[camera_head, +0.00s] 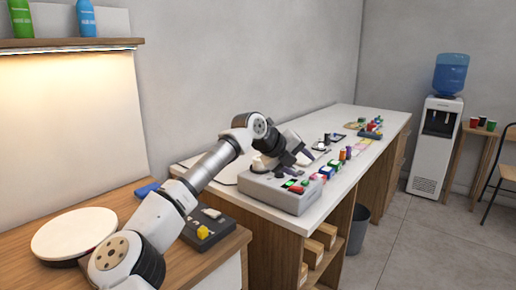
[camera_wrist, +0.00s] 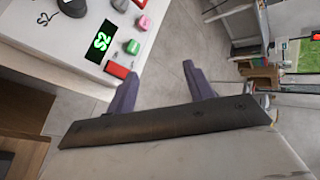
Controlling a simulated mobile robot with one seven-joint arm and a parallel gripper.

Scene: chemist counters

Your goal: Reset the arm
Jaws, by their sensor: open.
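My arm reaches from the lower left of the head view, with its elbow raised over the long white counter (camera_head: 338,140). My gripper (camera_head: 298,156) is above a grey device (camera_head: 285,196) with coloured buttons on the near end of that counter. In the wrist view, the two purple fingers of my gripper (camera_wrist: 161,76) stand apart with nothing between them, and floor shows through the gap. The device (camera_wrist: 72,38) is at the upper left there, with a green "S2" display and red, green and pink buttons. It looks apart from the fingers.
A wooden counter at the left holds a round white-topped thing (camera_head: 74,233) and a dark box with a yellow part (camera_head: 203,232). Small coloured items line the white counter. A bin (camera_head: 358,228) and a water cooler (camera_head: 436,145) stand on the floor. A shelf (camera_head: 70,43) hangs upper left.

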